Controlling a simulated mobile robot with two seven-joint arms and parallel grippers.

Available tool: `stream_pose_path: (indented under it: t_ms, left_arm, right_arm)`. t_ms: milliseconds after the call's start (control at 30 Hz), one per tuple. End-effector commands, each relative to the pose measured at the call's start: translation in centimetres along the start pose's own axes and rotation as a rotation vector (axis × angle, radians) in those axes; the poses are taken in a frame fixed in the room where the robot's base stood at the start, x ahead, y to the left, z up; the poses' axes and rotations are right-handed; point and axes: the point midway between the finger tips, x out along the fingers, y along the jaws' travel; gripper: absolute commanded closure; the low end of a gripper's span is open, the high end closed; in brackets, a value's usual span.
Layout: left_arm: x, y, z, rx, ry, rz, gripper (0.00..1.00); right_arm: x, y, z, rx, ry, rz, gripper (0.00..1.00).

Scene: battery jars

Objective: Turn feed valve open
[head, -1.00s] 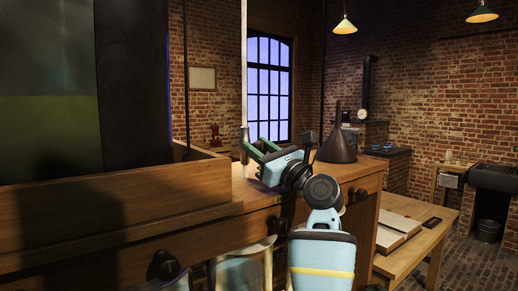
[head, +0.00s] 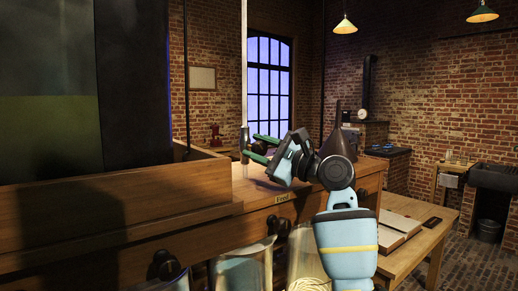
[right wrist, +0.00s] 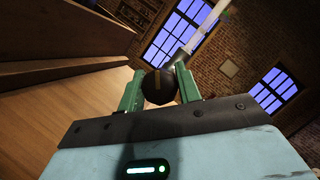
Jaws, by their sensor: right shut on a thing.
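The feed valve's dark round knob (right wrist: 160,88) sits between the two green fingers in the right wrist view, with a pale mark on its face. Its metal body joins a pale vertical pipe (head: 244,70) that rises above the wooden bench in the head view. My right gripper (head: 261,149) is shut on the knob, reaching it from the right. In the head view the fingers partly hide the knob, so how far the valve is turned is hard to tell. A small "Feed" label (head: 283,197) is on the bench front. My left gripper is not in view.
The wooden bench (head: 130,205) has dark knobs (head: 278,226) along its front. Glass jars (head: 243,272) stand below. A dark funnel-shaped thing (head: 330,145) is behind my arm.

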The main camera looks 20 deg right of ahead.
Motion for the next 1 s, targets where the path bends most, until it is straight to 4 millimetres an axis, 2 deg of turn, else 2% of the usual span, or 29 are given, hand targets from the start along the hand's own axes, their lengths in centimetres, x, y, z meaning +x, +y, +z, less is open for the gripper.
stream_pose_path:
  t_ms: [600,1000]
  left_arm:
    - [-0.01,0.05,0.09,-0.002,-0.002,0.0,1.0]
    - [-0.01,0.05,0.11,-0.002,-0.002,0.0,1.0]
  right_arm:
    - [0.02,0.31,-0.24,-0.526,0.044,0.232,0.89]
    - [0.0,0.46,-0.38,-0.752,0.062,0.331,0.89]
